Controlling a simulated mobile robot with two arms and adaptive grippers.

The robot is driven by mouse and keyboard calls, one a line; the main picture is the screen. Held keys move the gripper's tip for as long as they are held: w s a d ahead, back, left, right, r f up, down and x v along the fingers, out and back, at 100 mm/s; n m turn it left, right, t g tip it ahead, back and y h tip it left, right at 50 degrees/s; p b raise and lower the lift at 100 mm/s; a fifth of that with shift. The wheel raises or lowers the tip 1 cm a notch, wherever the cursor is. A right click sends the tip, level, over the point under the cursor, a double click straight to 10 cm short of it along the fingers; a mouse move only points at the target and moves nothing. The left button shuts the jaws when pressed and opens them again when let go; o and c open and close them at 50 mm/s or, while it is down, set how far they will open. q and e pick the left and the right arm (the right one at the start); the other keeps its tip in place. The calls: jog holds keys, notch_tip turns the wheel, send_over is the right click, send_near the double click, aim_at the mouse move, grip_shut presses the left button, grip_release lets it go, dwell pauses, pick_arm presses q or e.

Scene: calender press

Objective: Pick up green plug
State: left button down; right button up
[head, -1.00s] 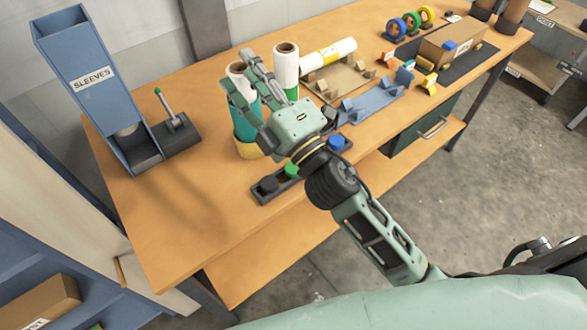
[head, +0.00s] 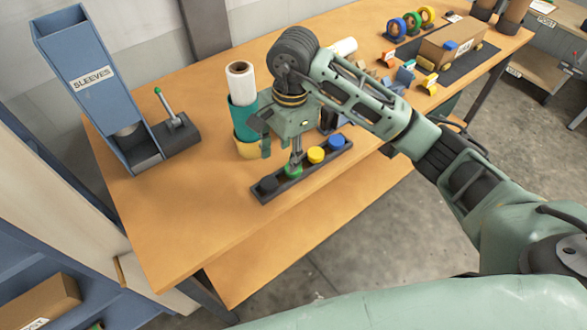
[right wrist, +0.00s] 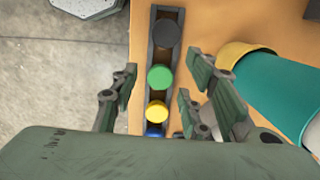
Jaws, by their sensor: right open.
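The green plug (head: 292,172) sits in a dark narrow tray (head: 305,176) near the table's front edge. It shares the row with a black plug (head: 268,184), a yellow plug (head: 316,155) and a blue plug (head: 337,142). My right gripper (head: 281,157) points down over the green plug, open, and partly hides it in the head view. In the right wrist view the green plug (right wrist: 160,77) shows between the spread fingers (right wrist: 163,72), with the black plug (right wrist: 167,33) above and the yellow plug (right wrist: 157,112) below. Contact cannot be told. My left gripper is not seen.
A teal and yellow cylinder (head: 243,118) holding a white roll (head: 240,78) stands close behind my right gripper. A blue sleeves dispenser (head: 85,85) stands at the left. The table (head: 190,225) is clear at front left.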

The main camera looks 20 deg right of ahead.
jog(key=shift+w+d+r+h, duration=0.1)
jog(key=shift+d+h, duration=0.1)
jog(key=shift+d, duration=0.3)
jog(key=shift+w+d+r+h, duration=0.1)
jog(key=shift+d+h, duration=0.1)
jog(key=shift+d, duration=0.25)
jog(key=shift+d+f, duration=0.2)
jog(key=shift+f+p, duration=0.5)
jog(key=shift+f, duration=0.45)
jog(key=f, duration=0.1)
jog(key=f+p, duration=0.1)
jog(key=f, duration=0.1)
jog(key=f+p, duration=0.1)
jog(key=f, duration=0.1)
jog(key=shift+w+d+f, duration=0.2)
jog(key=shift+d, duration=0.05)
jog(key=shift+f, duration=0.1)
jog(key=c, duration=0.8)
